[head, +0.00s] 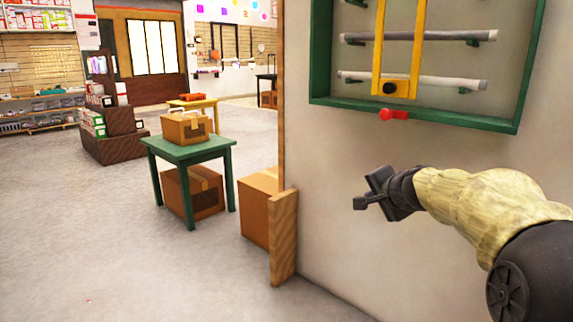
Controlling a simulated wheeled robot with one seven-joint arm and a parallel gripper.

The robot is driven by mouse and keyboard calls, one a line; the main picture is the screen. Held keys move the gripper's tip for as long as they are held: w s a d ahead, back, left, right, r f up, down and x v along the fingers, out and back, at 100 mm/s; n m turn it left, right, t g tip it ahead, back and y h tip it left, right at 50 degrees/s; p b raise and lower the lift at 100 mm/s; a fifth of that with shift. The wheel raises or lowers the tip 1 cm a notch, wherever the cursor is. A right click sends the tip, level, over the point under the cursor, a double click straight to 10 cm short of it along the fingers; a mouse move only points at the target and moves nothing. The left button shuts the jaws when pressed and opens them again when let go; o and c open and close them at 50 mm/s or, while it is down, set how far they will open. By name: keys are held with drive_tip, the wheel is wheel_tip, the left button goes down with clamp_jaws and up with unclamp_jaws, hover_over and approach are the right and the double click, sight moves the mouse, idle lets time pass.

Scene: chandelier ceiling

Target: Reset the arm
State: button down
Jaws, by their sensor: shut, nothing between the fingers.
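My arm reaches in from the right edge of the head view, bent toward the left. My gripper (366,203) is at its end, shut and empty. It is in front of the pale wall, below the green-framed panel, and holds nothing. I cannot tell how far the gripper is from the wall.
A green-framed wall panel (322,88) holds grey bars, a yellow frame (397,50) and a red knob (388,115). A wall edge stands left of my arm. A green table (190,150) bears a cardboard box (186,128). Another box (258,205) stands by the wall.

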drive_tip(key=s+a+f+n+g+h+p, duration=0.1)
drive_tip(key=s+a+f+n+g+p, duration=0.25)
drive_tip(key=s, duration=0.55)
drive_tip(key=s+f+n+g+p, duration=0.35)
drive_tip(key=s+p, duration=0.35)
drive_tip(key=s, duration=0.3)
drive_tip(key=s+a+f+n+g+h+p, duration=0.1)
drive_tip(key=s+a+f+n+g+p, duration=0.15)
drive_tip(key=s+n+p, duration=0.45)
wheel_tip(320, 180, up, 37)
drive_tip(key=s+m+p, duration=0.1)
drive_tip(key=m+p, duration=0.1)
drive_tip(key=p, duration=3.2)
drive_tip(key=shift+s+d+r+p, duration=0.15)
drive_tip(key=shift+s+d+p, duration=0.1)
drive_tip(key=shift+d+p, duration=0.15)
